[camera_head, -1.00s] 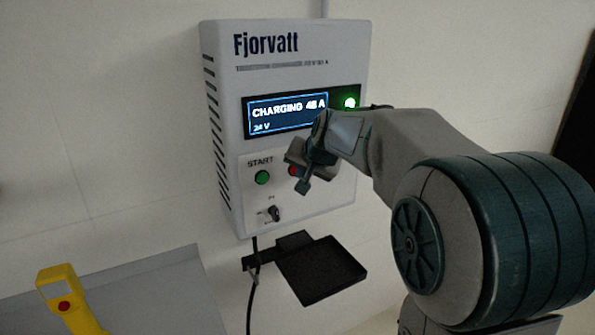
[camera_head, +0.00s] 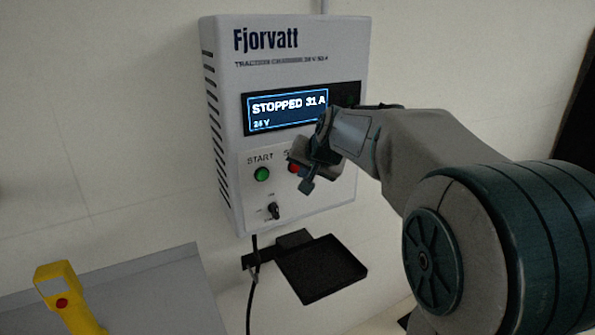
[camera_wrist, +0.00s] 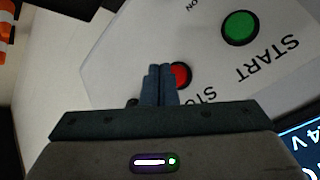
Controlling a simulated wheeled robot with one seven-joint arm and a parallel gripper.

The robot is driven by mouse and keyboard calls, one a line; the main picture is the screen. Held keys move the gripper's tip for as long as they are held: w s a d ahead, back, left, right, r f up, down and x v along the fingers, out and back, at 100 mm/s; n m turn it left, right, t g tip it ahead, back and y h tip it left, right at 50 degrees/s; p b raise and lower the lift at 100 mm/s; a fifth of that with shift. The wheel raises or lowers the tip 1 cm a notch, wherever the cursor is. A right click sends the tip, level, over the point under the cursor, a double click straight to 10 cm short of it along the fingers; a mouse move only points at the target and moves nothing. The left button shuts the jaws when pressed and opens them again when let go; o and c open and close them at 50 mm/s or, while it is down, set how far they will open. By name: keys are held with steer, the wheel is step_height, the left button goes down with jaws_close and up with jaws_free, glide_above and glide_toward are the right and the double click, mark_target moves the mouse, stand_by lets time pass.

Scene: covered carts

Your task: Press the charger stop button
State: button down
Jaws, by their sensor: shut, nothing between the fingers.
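The Fjorvatt charger (camera_head: 225,130) is a pale grey box on the wall. Its display (camera_head: 288,107) reads "STOPPED 31 A, 24 V". In the wrist view the red button (camera_wrist: 181,73) shows at the tips of my shut, empty fingers (camera_wrist: 160,68). The fingertips overlap its edge; I cannot tell whether they touch it. The green start button (camera_head: 262,174) is to the left in the head view and also shows in the wrist view (camera_wrist: 240,28).
A small key switch (camera_head: 273,211) sits below the buttons. A black shelf (camera_head: 322,270) and a hanging cable (camera_head: 251,300) are under the charger.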

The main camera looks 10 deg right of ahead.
steer(key=shift+s+d+b, duration=0.25)
steer(key=shift+s+b, duration=0.15)
steer(key=shift+s, duration=0.4)
steer(key=shift+s+d+b, duration=0.3)
steer(key=shift+s+b, duration=0.15)
steer(key=shift+s, duration=0.3)
steer(key=shift+s+d+b, duration=0.25)
steer(key=shift+s+b, duration=0.15)
steer(key=shift+s, duration=0.4)
